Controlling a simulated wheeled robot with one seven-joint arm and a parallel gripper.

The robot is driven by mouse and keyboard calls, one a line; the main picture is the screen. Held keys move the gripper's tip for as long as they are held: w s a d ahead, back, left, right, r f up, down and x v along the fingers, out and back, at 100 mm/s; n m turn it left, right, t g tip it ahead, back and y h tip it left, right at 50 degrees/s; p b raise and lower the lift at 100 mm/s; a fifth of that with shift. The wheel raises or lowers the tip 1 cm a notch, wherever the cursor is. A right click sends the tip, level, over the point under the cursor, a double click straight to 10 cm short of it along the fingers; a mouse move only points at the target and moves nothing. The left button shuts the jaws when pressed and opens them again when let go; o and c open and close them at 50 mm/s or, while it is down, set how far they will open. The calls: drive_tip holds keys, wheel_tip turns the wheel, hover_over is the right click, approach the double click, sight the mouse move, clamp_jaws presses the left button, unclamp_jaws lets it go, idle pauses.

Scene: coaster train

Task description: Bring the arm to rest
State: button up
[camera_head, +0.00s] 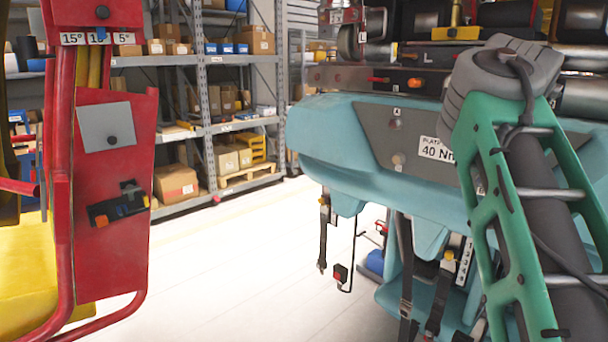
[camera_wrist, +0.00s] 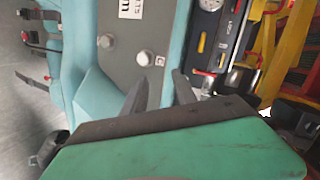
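My arm shows at the right of the head view as a green lattice link (camera_head: 500,222) with a grey elbow on top. It is raised and bent in front of the teal coaster car (camera_head: 350,150). My gripper (camera_wrist: 160,82) shows only in the wrist view, where its two dark fingers stand apart with nothing seen between them. Beyond the fingertips are the car's teal shell (camera_wrist: 85,90) and its grey plate (camera_wrist: 130,35) with bolts. I cannot tell whether the fingers touch the car. In the head view the gripper is hidden or out of frame.
A red panel (camera_head: 112,190) on a red tube frame stands close at the left, with a yellow part beside it. Straps and a buckle (camera_head: 340,272) hang below the car. Shelves with boxes (camera_head: 176,184) stand behind. The pale floor (camera_head: 245,255) between is clear.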

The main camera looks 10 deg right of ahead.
drive_tip(key=w+a+f+n+g+y+p, duration=0.1)
drive_tip(key=a+f+n+y+p, duration=0.15)
drive_tip(key=a+f+n, duration=0.5)
drive_tip(key=w+a+f+n+g+y+p, duration=0.1)
drive_tip(key=a+f+n+y+p, duration=0.25)
drive_tip(key=f, duration=0.65)
drive_tip(key=s+a+f+n+g+y+p, duration=0.1)
drive_tip(key=s+a+f+n+g+y, duration=0.1)
drive_tip(key=s+a+f+n, duration=0.4)
drive_tip(key=s+a+f+n+g+y, duration=0.1)
drive_tip(key=s+a+f+n+g, duration=0.2)
drive_tip(key=s+a+f+n, duration=0.3)
drive_tip(key=s+a+f, duration=0.2)
drive_tip(key=f, duration=0.3)
drive_tip(key=s+a+f, duration=0.2)
drive_tip(key=f, duration=0.3)
drive_tip(key=shift+f+y+p, duration=0.25)
drive_tip(key=shift+y+p, duration=0.1)
drive_tip(key=shift+y, duration=0.05)
